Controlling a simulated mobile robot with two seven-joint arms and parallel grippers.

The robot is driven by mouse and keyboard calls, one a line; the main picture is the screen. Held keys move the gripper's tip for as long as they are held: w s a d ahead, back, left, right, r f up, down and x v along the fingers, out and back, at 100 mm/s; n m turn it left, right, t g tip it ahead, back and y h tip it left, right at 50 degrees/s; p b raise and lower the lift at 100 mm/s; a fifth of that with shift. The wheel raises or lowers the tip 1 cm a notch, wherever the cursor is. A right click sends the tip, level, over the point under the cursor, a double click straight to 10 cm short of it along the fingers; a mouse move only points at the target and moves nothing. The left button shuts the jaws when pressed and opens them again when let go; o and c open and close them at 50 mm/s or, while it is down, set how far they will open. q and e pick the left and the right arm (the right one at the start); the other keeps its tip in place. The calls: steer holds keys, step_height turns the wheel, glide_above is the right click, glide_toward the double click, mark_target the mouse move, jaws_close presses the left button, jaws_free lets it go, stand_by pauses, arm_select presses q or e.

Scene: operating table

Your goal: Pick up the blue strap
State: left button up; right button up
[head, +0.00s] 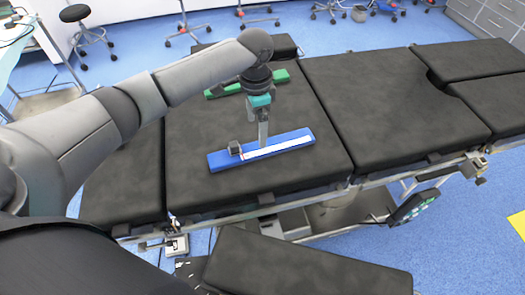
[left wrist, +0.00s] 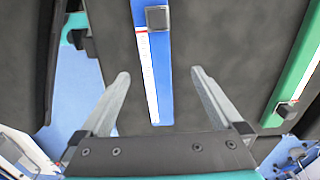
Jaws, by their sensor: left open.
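The blue strap (head: 285,143) lies flat on the black operating table, with a white strip along it and a small dark buckle (head: 236,148) near its left end. In the left wrist view the blue strap (left wrist: 165,75) runs between the two finger lines, its buckle (left wrist: 157,18) at the top. My left gripper (head: 263,138) points down over the middle of the strap. In the left wrist view my left gripper (left wrist: 161,74) is open, one finger to each side of the strap, nothing held. Whether the fingertips touch the table cannot be told. My right gripper is not in view.
A green strap (head: 222,91) lies farther back on the operating table (head: 345,95), partly hidden behind my left arm; it also shows at the right of the left wrist view (left wrist: 302,65). The table pads right of the blue strap are bare. Stools stand behind.

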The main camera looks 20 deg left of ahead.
mark_target(256, 148)
arm_select(q)
step_height(256, 148, down, 2)
steer(key=shift+f, duration=0.1)
steer(key=f+b, duration=0.1)
steer(key=f, duration=0.1)
steer(key=s+f+b, duration=0.1)
steer(key=f, duration=0.1)
steer(key=shift+f, duration=0.55)
steer(key=shift+r, duration=0.1)
steer(key=shift+c, duration=0.2)
steer(key=c, duration=1.5)
steer(key=shift+c, duration=0.2)
